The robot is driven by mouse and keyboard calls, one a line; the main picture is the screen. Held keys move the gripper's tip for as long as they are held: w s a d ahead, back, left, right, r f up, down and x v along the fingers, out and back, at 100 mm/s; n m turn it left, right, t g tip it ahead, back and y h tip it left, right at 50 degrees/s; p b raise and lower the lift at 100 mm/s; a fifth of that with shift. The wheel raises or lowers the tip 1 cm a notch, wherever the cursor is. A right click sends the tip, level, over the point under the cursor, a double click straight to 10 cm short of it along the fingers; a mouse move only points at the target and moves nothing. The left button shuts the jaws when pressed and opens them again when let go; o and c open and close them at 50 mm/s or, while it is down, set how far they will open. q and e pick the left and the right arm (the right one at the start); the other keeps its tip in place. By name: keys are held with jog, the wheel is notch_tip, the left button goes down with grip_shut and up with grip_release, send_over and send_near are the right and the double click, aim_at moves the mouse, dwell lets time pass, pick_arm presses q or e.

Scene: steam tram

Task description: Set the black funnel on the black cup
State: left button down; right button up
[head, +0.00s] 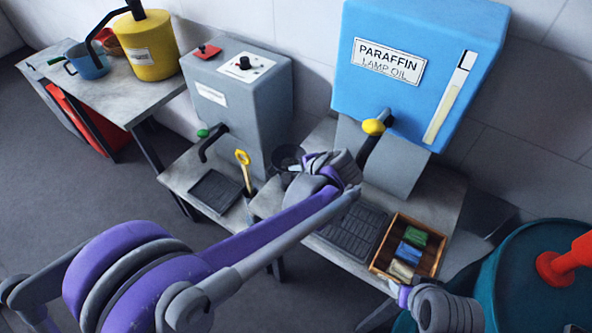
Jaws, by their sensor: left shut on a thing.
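My left arm reaches from the lower left to the middle of the head view. Its gripper (292,178) is shut on a dark, round-mouthed thing, which I take to be the black funnel (287,155). The funnel is in front of the grey dispenser's right edge, over the bench. My wrist hides part of it, and its spout does not show clearly. I cannot make out the black cup as a separate thing. Part of my right arm shows at the bottom right, but its fingers are not in view.
A blue paraffin tank (415,75) with a yellow-knobbed tap stands behind my wrist. A grey dispenser (238,105) stands left of it. Black drip trays (215,191) and a wooden box (433,262) of coloured blocks lie on the bench. A teal drum (525,285) is at right.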

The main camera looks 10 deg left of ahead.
pick_arm(q)
jog(key=shift+f, duration=0.15)
jog(key=shift+f+b, duration=0.35)
jog(key=shift+f+b, duration=0.4)
jog(key=shift+f, duration=0.25)
jog(key=c, duration=0.9)
grip_release()
jog(key=shift+s, duration=0.15)
jog(key=shift+c, duration=0.2)
jog(key=shift+d+r, duration=0.1)
jog(key=shift+w+a+r+p+v, duration=0.15)
jog(key=shift+p+v, duration=0.55)
jog(key=shift+v, duration=0.7)
jog(key=shift+w+a+r+p+v, duration=0.15)
jog(key=shift+p+v, duration=0.55)
jog(key=shift+v, duration=0.65)
